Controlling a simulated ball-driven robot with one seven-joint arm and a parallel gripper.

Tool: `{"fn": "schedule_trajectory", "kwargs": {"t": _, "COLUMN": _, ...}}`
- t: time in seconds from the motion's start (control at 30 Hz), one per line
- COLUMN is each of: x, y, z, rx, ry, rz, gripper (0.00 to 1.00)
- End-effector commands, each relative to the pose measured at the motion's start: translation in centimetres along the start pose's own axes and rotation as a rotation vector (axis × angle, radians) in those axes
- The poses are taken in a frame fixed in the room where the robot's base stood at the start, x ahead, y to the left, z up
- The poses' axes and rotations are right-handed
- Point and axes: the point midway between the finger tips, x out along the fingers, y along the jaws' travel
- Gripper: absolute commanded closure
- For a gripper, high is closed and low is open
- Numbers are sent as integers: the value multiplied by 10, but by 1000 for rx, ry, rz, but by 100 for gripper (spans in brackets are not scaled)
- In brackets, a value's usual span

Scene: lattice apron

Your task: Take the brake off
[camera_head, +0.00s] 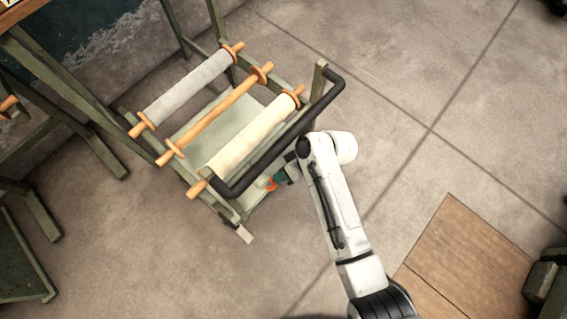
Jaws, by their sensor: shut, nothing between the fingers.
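A green-framed cart (225,200) carries rolls on wooden rods and has a black push handle (285,140). A small orange-red part (271,184) shows low on the cart's near side, beside a small dark green piece. I cannot tell for sure whether this is the brake. A pale, flat tab (245,234) sticks out at the cart's lower front corner. My gripper (283,176) is low beside the cart, at the orange-red part, and is shut and empty. My arm hides part of it, and I cannot tell whether it touches the part.
A white roll (188,88), a bare wooden rod (217,112) and a cream roll (252,132) lie across the cart. Green frames (85,135) stand at the left. A brown board (465,260) lies at the lower right. The tiled floor (420,70) is clear at the upper right.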

Motion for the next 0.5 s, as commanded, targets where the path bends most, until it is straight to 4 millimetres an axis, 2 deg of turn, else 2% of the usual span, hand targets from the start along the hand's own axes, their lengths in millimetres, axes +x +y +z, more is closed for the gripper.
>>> {"fn": "schedule_trajectory", "kwargs": {"t": 0.5, "x": 28, "y": -16, "z": 13, "rx": 148, "ry": -11, "rz": -345, "gripper": 100}}
